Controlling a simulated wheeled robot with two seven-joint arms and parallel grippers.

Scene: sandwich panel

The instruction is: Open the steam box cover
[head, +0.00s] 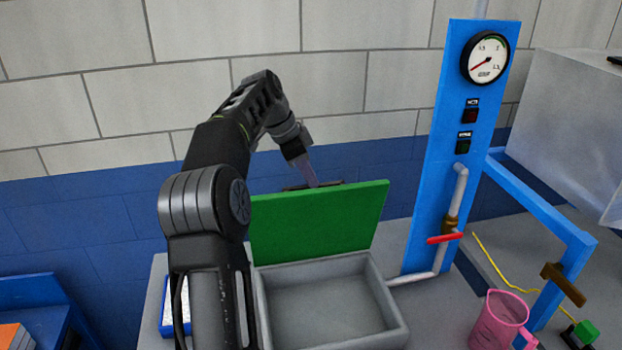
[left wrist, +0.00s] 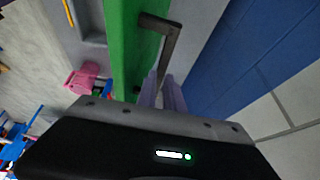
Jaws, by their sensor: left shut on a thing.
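The steam box (head: 390,305) is a grey open-topped box on the grey table, and its inside looks empty. Its green cover (head: 320,222) stands raised at the back of the box, tilted up, with its green face toward me. My left gripper (head: 312,181) reaches over the cover's top edge and is shut on the dark handle (head: 298,187). In the left wrist view the handle (left wrist: 168,45) runs from the green cover (left wrist: 125,45) to between the fingers (left wrist: 163,95). My right gripper is not in view.
A blue panel (head: 432,150) with a gauge (head: 485,57) and a red-handled valve (head: 445,239) stands right of the box. A pink jug (head: 497,322) is at the front right. A blue-and-white wall is close behind the cover.

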